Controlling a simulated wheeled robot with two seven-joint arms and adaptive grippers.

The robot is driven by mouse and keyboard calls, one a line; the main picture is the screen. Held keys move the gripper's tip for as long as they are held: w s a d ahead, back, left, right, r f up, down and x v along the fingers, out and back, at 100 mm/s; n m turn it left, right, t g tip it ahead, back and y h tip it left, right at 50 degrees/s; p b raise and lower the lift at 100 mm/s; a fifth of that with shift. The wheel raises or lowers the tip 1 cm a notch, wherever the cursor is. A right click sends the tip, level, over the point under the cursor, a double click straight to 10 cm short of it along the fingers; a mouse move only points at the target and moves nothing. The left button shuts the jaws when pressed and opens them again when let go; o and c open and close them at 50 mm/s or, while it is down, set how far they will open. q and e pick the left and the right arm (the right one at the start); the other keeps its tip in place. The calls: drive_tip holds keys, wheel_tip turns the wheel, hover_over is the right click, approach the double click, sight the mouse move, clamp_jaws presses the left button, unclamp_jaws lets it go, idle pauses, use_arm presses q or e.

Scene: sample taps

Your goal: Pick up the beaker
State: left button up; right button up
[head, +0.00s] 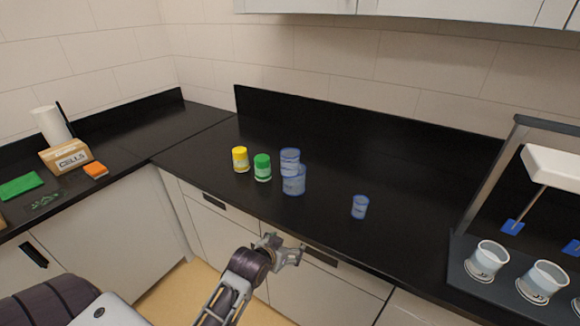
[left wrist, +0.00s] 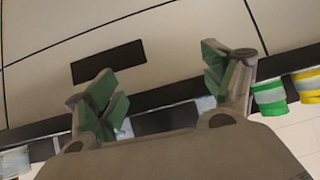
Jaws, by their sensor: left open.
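A small clear bluish beaker (head: 360,207) stands alone on the black counter near its front edge. Two more bluish vessels, a rear one (head: 289,157) and a front one (head: 294,183), stand close together to its left. My left gripper (head: 288,249) is open and empty, in front of the counter and below its edge, apart from all of them. In the left wrist view the open fingers (left wrist: 165,92) face the cabinet fronts. A clear vessel (left wrist: 14,161) shows at the lower left there, cut by the frame. My right gripper is not in view.
A green-lidded jar (head: 262,167) and a yellow-lidded jar (head: 240,159) stand left of the vessels. A rack (head: 460,262) at right holds cups (head: 487,261) under a white tap unit (head: 553,166). Cabinet fronts lie behind my gripper. The counter between the lone beaker and rack is clear.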

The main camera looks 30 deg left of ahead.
sight(286, 164)
use_arm(q)
drive_tip(key=w+a+r+t, duration=0.1)
drive_tip(key=r, duration=0.3)
drive_tip(key=w+a+r+t+y, duration=0.1)
drive_tip(key=w+r+t, duration=0.1)
drive_tip(key=r, duration=0.1)
drive_tip(key=w+a+r+n+t, duration=0.1)
drive_tip(key=w+a+r, duration=0.1)
drive_tip(key=r, duration=0.2)
drive_tip(key=shift+w+r+t, duration=0.1)
drive_tip(key=shift+r+t, duration=0.2)
drive_tip(key=shift+t, duration=0.1)
drive_tip(key=w+a+r+n+t+y, duration=0.1)
drive_tip(key=a+r+t, duration=0.1)
drive_tip(key=r, duration=0.5)
drive_tip(key=shift+w+a+t+y, duration=0.25)
drive_tip(key=shift+a+t+y, duration=0.15)
drive_tip(key=shift+a, duration=0.1)
drive_tip(key=shift+w+a+p, duration=0.1)
drive_tip(key=shift+w+a, duration=0.1)
drive_tip(key=shift+w, duration=1.2)
drive_tip(key=shift+w+a+p, duration=0.1)
drive_tip(key=shift+w+a, duration=0.15)
drive_tip(key=shift+w, duration=1.15)
drive_tip(key=shift+w+a+p, duration=0.1)
drive_tip(key=shift+w+a, duration=0.1)
drive_tip(key=shift+w, duration=1.2)
drive_tip(key=shift+w, duration=0.15)
